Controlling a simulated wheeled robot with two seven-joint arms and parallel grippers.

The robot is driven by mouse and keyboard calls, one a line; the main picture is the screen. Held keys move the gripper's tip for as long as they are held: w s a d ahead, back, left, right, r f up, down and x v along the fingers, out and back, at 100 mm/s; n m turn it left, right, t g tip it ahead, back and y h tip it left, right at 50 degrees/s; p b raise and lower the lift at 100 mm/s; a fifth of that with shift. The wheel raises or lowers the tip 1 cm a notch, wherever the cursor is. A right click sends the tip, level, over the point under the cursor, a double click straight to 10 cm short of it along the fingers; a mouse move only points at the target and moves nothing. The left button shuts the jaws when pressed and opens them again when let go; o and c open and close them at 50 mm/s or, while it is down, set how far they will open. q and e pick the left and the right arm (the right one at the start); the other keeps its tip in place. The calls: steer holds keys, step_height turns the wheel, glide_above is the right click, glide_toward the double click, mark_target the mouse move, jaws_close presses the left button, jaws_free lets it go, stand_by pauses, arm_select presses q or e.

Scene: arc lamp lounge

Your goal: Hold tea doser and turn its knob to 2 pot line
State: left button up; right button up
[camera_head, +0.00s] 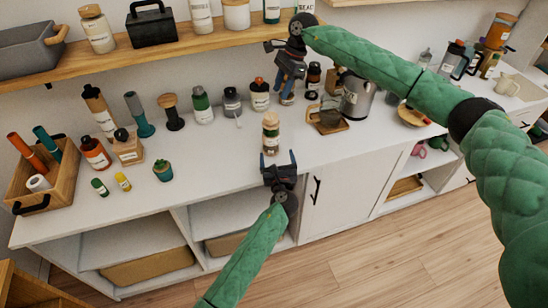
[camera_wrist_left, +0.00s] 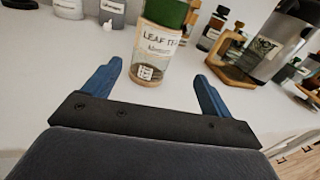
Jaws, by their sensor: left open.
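The tea doser, a clear jar with a green upper part (camera_head: 270,133), stands upright near the counter's front edge. In the left wrist view its cream label reads "LEAF TEA" (camera_wrist_left: 158,42), with small marks lower down. Its top is cut off there, and I cannot read the knob's setting. My left gripper (camera_head: 279,156) is open and empty just in front of the jar. In its wrist view the blue fingers (camera_wrist_left: 158,78) lie either side of the jar's base, which looks just beyond the tips. My right gripper (camera_head: 287,97) hangs above the counter behind the jar; its finger gap is unclear.
A steel kettle-like pot (camera_head: 357,97) and a wooden stand (camera_head: 327,122) are to the right. Several bottles, including a white-labelled one (camera_head: 260,95), line the back. The counter (camera_head: 222,150) beside the jar is clear.

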mark_target(272, 147)
arm_select(q)
steer(key=shift+w+a+f+m+y, duration=0.1)
steer(key=shift+w+a+m+y, duration=0.2)
steer(key=shift+w+a, duration=0.35)
steer(key=shift+w, duration=1.1)
steer(key=shift+w+a, duration=0.2)
steer(key=shift+w, duration=1)
steer(key=shift+w+a, duration=0.15)
steer(key=shift+w, duration=1.1)
steer(key=c, duration=1.3)
